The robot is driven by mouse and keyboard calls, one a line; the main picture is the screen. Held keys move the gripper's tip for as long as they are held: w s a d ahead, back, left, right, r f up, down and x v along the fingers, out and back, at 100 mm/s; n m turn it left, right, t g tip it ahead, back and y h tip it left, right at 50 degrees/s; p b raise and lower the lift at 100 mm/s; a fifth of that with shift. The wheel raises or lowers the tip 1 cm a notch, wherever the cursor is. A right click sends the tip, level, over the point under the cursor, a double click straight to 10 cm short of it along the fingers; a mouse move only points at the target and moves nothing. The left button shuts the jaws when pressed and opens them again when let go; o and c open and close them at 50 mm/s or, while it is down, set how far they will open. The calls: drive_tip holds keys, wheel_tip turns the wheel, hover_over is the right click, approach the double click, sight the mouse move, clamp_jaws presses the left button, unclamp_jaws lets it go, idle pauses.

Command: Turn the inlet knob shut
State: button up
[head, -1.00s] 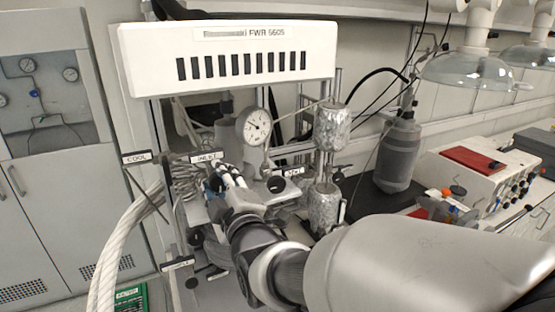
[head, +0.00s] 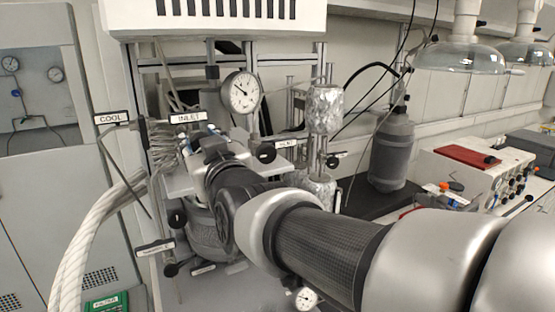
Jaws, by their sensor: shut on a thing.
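The INLET label (head: 188,118) shows in the head view, left of the pressure gauge (head: 241,92). My gripper (head: 204,138) is just below and right of this label, at the front of the reactor stand. It is shut on the inlet knob. The knob itself is hidden by the fingers and my wrist, so its turn angle cannot be seen. My arm reaches in from the lower right.
The VENT label (head: 287,143) and a black vent knob (head: 266,153) sit close to the right of my gripper. Foil-wrapped cylinders (head: 325,108) stand further right. The COOL label (head: 112,117) and thick white hoses (head: 88,225) are on the left.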

drive_tip(key=m+b, duration=0.4)
drive_tip(key=shift+f, duration=0.15)
drive_tip(key=shift+m+b, duration=0.9)
drive_tip(key=shift+m, duration=0.6)
drive_tip(key=shift+r, duration=0.2)
drive_tip(key=o, duration=1.1)
drive_tip(key=shift+a, duration=0.1)
drive_tip(key=v, duration=1.2)
drive_tip(key=shift+s, duration=0.1)
